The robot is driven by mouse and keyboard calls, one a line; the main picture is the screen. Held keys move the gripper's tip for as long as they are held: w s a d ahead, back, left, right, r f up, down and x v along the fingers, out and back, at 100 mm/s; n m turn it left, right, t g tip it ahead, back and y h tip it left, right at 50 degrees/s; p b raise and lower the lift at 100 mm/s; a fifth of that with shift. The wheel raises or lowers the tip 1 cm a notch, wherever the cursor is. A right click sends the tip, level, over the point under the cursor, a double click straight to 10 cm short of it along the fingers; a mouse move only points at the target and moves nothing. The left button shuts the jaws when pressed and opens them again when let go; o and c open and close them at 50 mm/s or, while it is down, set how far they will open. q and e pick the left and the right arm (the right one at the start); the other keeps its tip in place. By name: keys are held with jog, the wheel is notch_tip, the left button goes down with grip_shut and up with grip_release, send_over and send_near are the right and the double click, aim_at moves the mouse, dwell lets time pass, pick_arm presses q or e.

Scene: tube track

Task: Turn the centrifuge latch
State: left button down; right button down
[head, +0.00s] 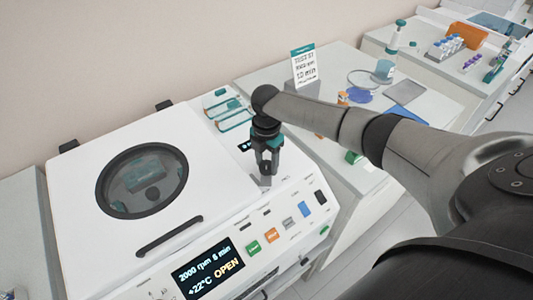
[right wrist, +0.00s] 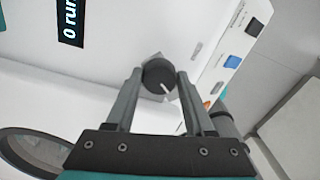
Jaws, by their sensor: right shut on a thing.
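The white centrifuge (head: 85,222) fills the left of the head view, its lid down with a round dark-rimmed window (head: 142,180). The latch, a dark round knob with a white mark (right wrist: 160,77), shows in the right wrist view on a grey base. My right gripper (head: 266,170) points down at the right part of the centrifuge top. In the wrist view its fingers (right wrist: 158,82) are shut on the knob from both sides. In the head view the fingers mostly hide the knob. My left gripper is out of view.
A dark handle bar (head: 170,236) lies along the lid's front. Coloured buttons, including a green one (head: 253,248), line the sloped front panel. My right arm crosses above that bench.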

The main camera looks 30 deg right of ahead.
aim_at(267, 165)
jog(key=m+p, duration=0.3)
jog(key=m, duration=0.2)
jog(key=shift+r+m+p, duration=0.15)
jog(key=shift+m+p, duration=0.15)
jog(key=shift+p, duration=0.1)
jog(key=shift+m+p, duration=1.1)
jog(key=shift+m, duration=1.2)
jog(key=shift+d, duration=0.1)
jog(key=shift+c, duration=1.3)
grip_release()
notch_tip(267, 165, up, 15)
jog(key=p, duration=0.1)
